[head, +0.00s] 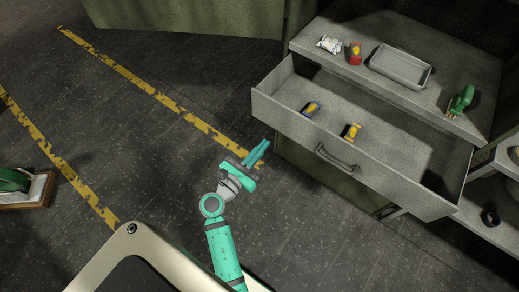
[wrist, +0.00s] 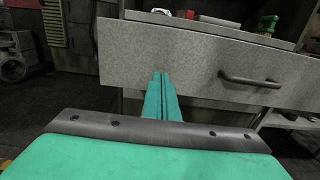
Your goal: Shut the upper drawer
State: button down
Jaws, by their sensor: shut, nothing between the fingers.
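The upper drawer (head: 290,122) of the grey cabinet is pulled out, with its inside visible in the head view. Its front panel (wrist: 190,62) fills the middle of the wrist view. A bar handle (head: 335,158) sits on the front, and it also shows right of my fingers in the wrist view (wrist: 249,80). Two small yellow-and-dark items (head: 311,108) (head: 352,131) lie in the drawer. My gripper (head: 257,153) is shut and empty, left of the handle, in front of the drawer's left part. Whether its fingertips touch the panel I cannot tell.
On the cabinet top (head: 330,70) are a grey tray (head: 400,67), a white packet (head: 329,44), a red-and-yellow item (head: 355,53) and a green item (head: 460,100). A shelf (head: 495,212) stands at right. Open floor with worn yellow lines (head: 150,92) lies at left.

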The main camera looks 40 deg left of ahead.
aim_at(284, 122)
jog(key=w, duration=1)
jog(key=shift+d, duration=0.15)
jog(key=shift+w, duration=0.1)
